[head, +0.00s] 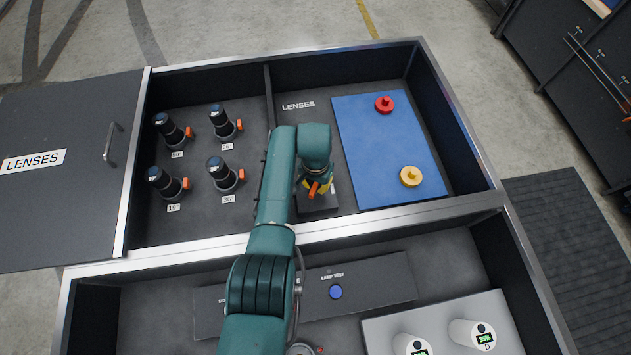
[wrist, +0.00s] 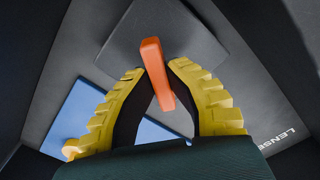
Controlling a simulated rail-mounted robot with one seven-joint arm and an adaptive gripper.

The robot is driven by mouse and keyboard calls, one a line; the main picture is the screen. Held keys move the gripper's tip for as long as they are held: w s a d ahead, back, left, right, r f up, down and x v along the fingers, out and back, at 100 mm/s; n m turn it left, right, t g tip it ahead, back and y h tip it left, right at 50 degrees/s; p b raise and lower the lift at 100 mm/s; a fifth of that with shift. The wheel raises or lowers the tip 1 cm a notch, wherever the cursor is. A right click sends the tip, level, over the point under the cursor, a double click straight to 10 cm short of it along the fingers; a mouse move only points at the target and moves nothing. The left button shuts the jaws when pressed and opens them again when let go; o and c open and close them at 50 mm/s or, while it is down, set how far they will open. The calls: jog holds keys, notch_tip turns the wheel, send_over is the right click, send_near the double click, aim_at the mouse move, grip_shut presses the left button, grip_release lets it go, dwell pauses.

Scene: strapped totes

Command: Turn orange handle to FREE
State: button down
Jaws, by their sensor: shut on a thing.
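The orange handle (head: 314,190) sits low at the centre of the head view, by a dark plate (head: 317,203) in the right half of the upper tote. It also shows in the wrist view (wrist: 155,68), standing out in front of a dark square block (wrist: 165,30). My gripper (wrist: 156,78) has yellow ridged fingers, closed with their tips on both sides of the orange handle. In the head view my gripper (head: 316,186) is mostly covered by my teal arm. No FREE marking is readable, so the handle's setting cannot be told.
Several black lens units with orange levers (head: 225,175) stand in the left compartment. A blue mat (head: 375,145) holds a red knob (head: 384,104) and a yellow knob (head: 411,176). A divider (head: 270,110) and tote walls surround my gripper.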

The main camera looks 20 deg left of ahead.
aim_at(315, 185)
jog(key=m, duration=0.5)
jog(key=shift+s+f+p, duration=0.1)
jog(key=shift+f+p, duration=0.1)
jog(key=shift+p, duration=0.15)
jog(key=m, duration=0.6)
dwell(0.3)
jog(key=c, duration=1)
grip_release()
jog(key=shift+c, duration=0.2)
jog(key=shift+r, duration=0.15)
notch_tip(315, 185, up, 12)
